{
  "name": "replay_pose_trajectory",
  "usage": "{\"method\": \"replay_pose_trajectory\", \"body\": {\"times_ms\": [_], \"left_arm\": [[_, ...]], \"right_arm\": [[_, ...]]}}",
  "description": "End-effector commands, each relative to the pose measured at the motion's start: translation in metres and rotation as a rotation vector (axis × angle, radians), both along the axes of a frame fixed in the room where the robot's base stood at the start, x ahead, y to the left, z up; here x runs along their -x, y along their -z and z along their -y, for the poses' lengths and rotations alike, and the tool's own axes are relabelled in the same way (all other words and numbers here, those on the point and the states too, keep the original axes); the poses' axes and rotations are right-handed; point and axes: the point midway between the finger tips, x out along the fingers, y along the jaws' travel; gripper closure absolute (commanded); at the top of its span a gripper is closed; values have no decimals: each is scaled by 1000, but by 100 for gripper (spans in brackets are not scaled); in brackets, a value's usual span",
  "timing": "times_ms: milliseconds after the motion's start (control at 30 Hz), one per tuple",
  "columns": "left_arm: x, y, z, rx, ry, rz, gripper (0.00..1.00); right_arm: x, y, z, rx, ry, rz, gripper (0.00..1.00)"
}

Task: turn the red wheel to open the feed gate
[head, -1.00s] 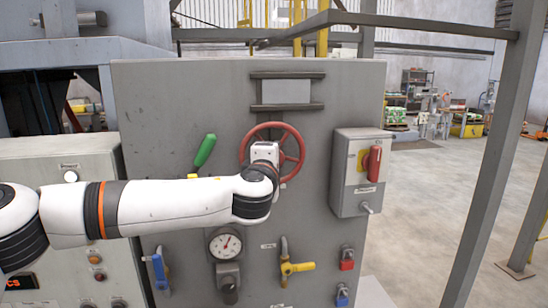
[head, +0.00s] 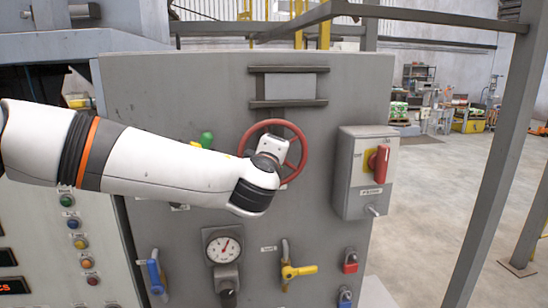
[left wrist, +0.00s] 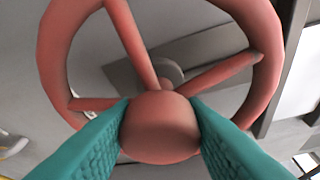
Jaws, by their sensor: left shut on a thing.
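The red wheel (head: 302,138) is on the front of the grey cabinet, below a framed plate. In the left wrist view its rim (left wrist: 262,50), spokes and hub show close up. My left gripper (left wrist: 160,112) has teal fingers on either side of a round red knob (left wrist: 160,140) on the wheel, and is shut on it. In the head view my left gripper (head: 271,148) is in front of the wheel and hides its middle and lower part; its fingertips are hidden there. My right gripper is not in view.
A green-tipped lever (head: 207,138) sits left of the wheel, mostly behind my arm. A switch box (head: 352,190) with a red handle (head: 382,162) juts out at right. Below are a gauge (head: 223,246), a yellow valve handle (head: 298,271) and a blue handle (head: 155,276). A grey post (head: 490,170) stands right.

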Motion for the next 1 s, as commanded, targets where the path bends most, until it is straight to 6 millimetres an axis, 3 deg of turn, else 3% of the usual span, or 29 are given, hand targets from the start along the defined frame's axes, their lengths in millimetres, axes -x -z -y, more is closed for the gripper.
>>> {"method": "replay_pose_trajectory", "body": {"times_ms": [133, 167, 267, 667, 1000], "left_arm": [[1, 4, 2, -2, 6, -7, 100], [1, 4, 2, -2, 6, -7, 57], [1, 3, 2, -1, 6, -6, 41], [9, 2, 0, 0, 5, -2, 41], [76, -6, -12, 0, 5, 0, 41]], "right_arm": [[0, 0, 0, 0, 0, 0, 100], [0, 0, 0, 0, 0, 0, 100], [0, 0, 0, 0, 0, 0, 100], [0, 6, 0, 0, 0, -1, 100], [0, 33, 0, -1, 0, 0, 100]]}}
